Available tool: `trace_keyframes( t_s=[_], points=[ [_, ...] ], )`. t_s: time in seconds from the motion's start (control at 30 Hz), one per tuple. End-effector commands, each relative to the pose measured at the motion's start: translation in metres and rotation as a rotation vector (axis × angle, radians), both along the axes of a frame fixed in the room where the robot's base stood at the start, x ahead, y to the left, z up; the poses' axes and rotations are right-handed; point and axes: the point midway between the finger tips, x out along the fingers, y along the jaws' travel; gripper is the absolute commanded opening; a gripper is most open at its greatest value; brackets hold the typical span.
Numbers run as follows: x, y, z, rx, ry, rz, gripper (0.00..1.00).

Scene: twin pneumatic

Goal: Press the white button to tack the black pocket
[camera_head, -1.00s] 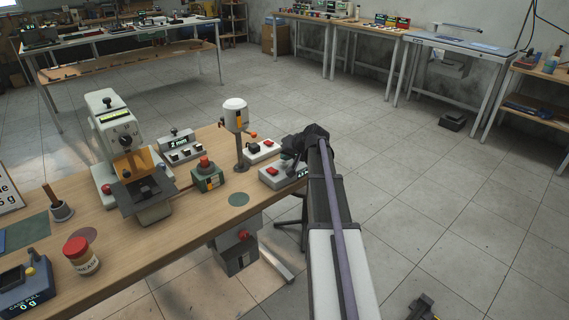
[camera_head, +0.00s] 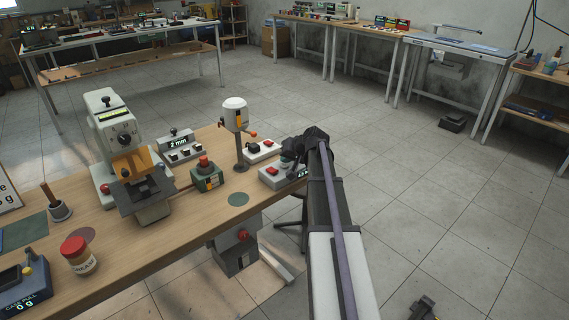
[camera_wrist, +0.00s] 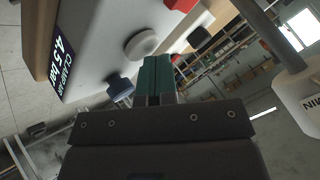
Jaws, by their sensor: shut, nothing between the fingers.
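The white button (camera_wrist: 142,44) is a round cap on a light grey control box (camera_wrist: 95,30), seen in the wrist view. My gripper (camera_wrist: 157,60) is shut and empty, its green fingertips close beside the white button; I cannot tell whether they touch it. A blue button (camera_wrist: 120,88) sits near the fingers on the same box. In the head view the control box (camera_head: 268,180) stands at the bench's right end, and my wrist hides part of it, including the white button. A dark flat piece (camera_head: 146,190), possibly the black pocket, is at the front of the grey press (camera_head: 112,125).
A red button (camera_wrist: 182,5) is farther along the box. A white-topped post (camera_head: 236,118) stands close left of my wrist, and its hanging part shows in the wrist view (camera_wrist: 300,97). A green box (camera_head: 207,178) and a red-lidded jar (camera_head: 78,256) stand on the wooden bench (camera_head: 125,240).

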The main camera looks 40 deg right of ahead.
Motion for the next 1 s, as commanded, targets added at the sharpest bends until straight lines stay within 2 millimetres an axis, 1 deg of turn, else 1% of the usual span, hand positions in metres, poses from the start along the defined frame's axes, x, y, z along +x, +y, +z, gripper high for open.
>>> trace_keyframes(
  t_s=[0.27, 0.6, 0.93, 1.0],
  points=[
    [0.000, 0.000, 0.002, 0.000, 0.000, 0.000, 0.00],
    [0.000, 0.000, 0.022, 0.000, 0.000, 0.000, 0.00],
    [0.000, 0.000, 0.022, 0.000, 0.000, 0.000, 0.00],
    [0.000, 0.000, 0.025, 0.000, 0.000, 0.000, 0.00]
  ],
)
